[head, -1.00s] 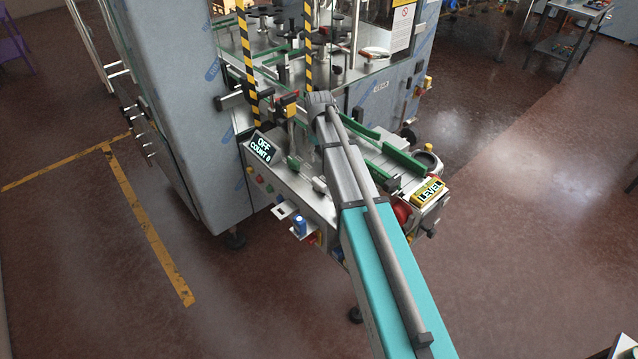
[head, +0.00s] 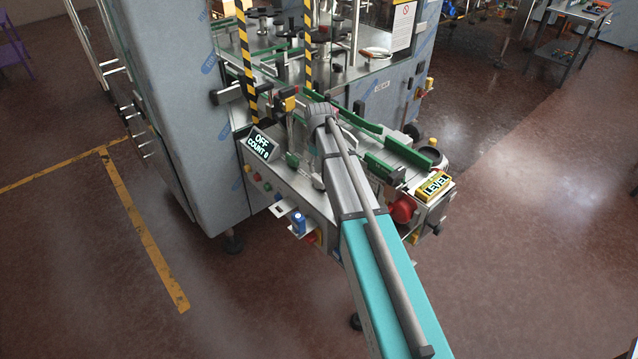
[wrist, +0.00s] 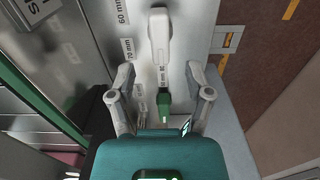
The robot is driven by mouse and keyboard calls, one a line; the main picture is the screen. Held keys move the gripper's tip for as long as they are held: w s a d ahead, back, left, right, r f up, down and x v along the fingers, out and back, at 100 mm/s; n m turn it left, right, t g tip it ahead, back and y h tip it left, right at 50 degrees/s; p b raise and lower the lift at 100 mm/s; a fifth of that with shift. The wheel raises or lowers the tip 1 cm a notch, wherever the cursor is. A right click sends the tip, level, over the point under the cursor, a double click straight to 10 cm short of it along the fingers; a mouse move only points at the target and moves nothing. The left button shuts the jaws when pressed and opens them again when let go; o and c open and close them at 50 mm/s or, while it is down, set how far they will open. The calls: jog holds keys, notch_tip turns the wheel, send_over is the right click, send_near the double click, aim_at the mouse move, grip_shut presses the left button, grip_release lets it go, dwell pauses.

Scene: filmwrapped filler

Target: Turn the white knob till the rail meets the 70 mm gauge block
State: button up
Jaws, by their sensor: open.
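In the wrist view my gripper (wrist: 160,100) is open, its two grey fingers apart on either side of the picture's middle. A white elongated handle with a rounded end (wrist: 159,35), which looks like the white knob, lies ahead of the fingertips against a grey metal surface. The fingers are not around its upper part. A small green piece (wrist: 164,107) shows between the fingers. Labels reading 60 mm and 70 mm (wrist: 128,50) sit left of the handle. Green rails (head: 408,152) show on the machine in the head view. My arm hides the knob and gripper there. I cannot make out the gauge block.
The panel display (head: 259,143) reads OFF, COUNT 0. A yellow LEVEL box (head: 436,186) and a red round part (head: 403,209) are at the machine's right end.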

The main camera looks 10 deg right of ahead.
aim_at(319, 178)
jog(key=shift+f+b, duration=2.75)
jog(key=shift+f, duration=0.3)
grip_shut()
